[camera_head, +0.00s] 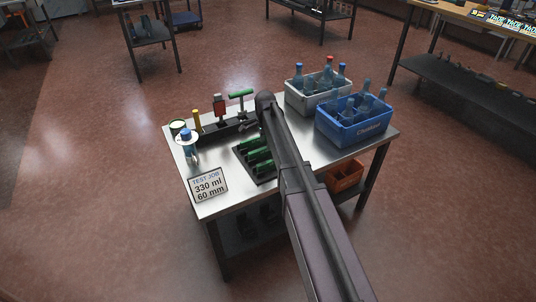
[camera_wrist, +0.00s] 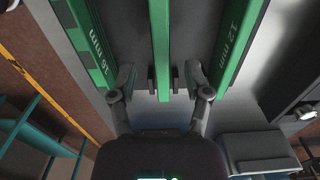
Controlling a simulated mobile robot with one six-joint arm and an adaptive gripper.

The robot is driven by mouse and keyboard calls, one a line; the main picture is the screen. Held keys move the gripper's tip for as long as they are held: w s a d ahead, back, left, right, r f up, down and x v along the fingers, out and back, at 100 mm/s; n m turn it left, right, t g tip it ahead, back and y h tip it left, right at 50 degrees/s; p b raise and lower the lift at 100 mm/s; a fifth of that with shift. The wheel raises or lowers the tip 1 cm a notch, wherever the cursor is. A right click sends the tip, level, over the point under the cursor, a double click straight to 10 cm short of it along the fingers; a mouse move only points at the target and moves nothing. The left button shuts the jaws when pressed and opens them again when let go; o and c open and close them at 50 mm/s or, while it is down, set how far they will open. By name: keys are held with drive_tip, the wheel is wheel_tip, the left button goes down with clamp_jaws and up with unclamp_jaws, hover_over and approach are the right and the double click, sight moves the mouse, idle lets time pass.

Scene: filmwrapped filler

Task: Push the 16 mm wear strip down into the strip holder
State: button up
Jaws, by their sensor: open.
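In the wrist view, a green strip (camera_wrist: 92,42) marked "16 mm" lies at the left, and a green strip (camera_wrist: 238,45) marked "12 mm" lies at the right. A narrow unmarked green strip (camera_wrist: 161,45) runs between them, with small dark uprights beside its near end. My gripper (camera_wrist: 161,82) is open, one finger on each side of this middle strip; contact cannot be told. In the head view, several green pieces (camera_head: 257,154) sit in a dark rack (camera_head: 267,180) on the table, partly behind my arm. Which part is the strip holder is unclear.
The metal table (camera_head: 232,208) carries a "TEST JOB 330 ml 60 mm" sign (camera_head: 208,187), a blue-capped bottle (camera_head: 187,146) and a dark tool rail (camera_head: 211,133). A grey crate (camera_head: 309,102) and a blue crate (camera_head: 350,130) hold bottles at right.

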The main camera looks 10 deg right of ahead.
sight(265, 147)
idle(0.4)
drive_tip(key=f+b, duration=0.3)
drive_tip(key=shift+w+a+f, duration=0.15)
drive_tip(key=shift+w, duration=0.05)
drive_tip(key=shift+f+b, duration=0.95)
drive_tip(key=shift+b, duration=0.15)
clamp_jaws()
